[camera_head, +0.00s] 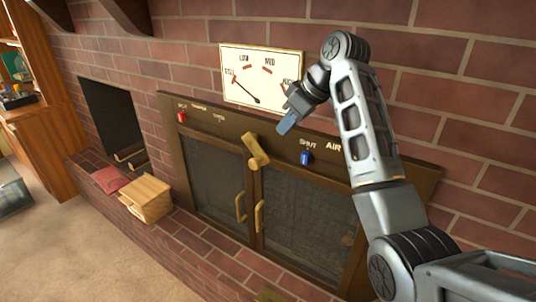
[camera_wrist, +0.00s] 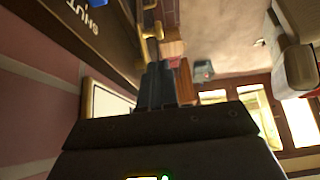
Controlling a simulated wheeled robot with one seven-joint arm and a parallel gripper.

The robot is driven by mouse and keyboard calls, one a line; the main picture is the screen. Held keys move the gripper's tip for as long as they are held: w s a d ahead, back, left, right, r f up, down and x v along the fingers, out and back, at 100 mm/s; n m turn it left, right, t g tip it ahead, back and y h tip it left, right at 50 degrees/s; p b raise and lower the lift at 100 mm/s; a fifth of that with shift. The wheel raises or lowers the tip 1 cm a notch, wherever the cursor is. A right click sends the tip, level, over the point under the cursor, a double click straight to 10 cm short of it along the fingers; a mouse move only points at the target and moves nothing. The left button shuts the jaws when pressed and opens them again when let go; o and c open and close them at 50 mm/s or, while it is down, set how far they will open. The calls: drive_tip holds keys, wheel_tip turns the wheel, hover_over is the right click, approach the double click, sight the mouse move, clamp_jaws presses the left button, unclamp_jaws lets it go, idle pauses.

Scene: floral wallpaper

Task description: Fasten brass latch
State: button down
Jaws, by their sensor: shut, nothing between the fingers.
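The brass latch (camera_head: 256,151) is mounted at the top where the two dark mesh doors meet. Its bar points up and a little to the left from a round pivot, standing on the frame above the doors. My gripper (camera_head: 286,125) is shut and empty, in front of the frame, to the right of and above the latch and apart from it. In the wrist view my shut fingers (camera_wrist: 158,85) point away, and brass-coloured parts show beyond them; I cannot tell which is the latch.
The left door (camera_head: 213,181) and right door (camera_head: 300,220) have brass handles and look closed. A blue knob (camera_head: 306,158) sits right of the latch, a red knob (camera_head: 182,117) at far left. A dial panel (camera_head: 262,77) hangs above. A wooden box (camera_head: 147,198) stands on the brick ledge.

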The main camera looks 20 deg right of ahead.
sight(258, 163)
drive_tip(key=p+x, duration=0.1)
drive_tip(key=x, duration=1.2)
drive_tip(key=shift+w+f, duration=0.1)
drive_tip(key=shift+f, duration=0.25)
drive_tip(key=shift+f, duration=0.25)
drive_tip(key=f+t+y+b, duration=0.1)
drive_tip(key=f+t+b, duration=0.1)
drive_tip(key=b, duration=0.1)
drive_tip(key=shift+w+a+y, duration=0.1)
drive_tip(key=shift+y, duration=0.2)
drive_tip(key=shift+w+f+b, duration=0.1)
drive_tip(key=shift+w+b, duration=0.05)
drive_tip(key=shift+b, duration=0.35)
drive_tip(key=shift+b+x, duration=0.8)
drive_tip(key=shift+x, duration=0.2)
drive_tip(key=shift+a+f, duration=0.15)
drive_tip(key=shift+f, duration=0.2)
drive_tip(key=shift+a+b, duration=0.1)
drive_tip(key=shift+b, duration=0.25)
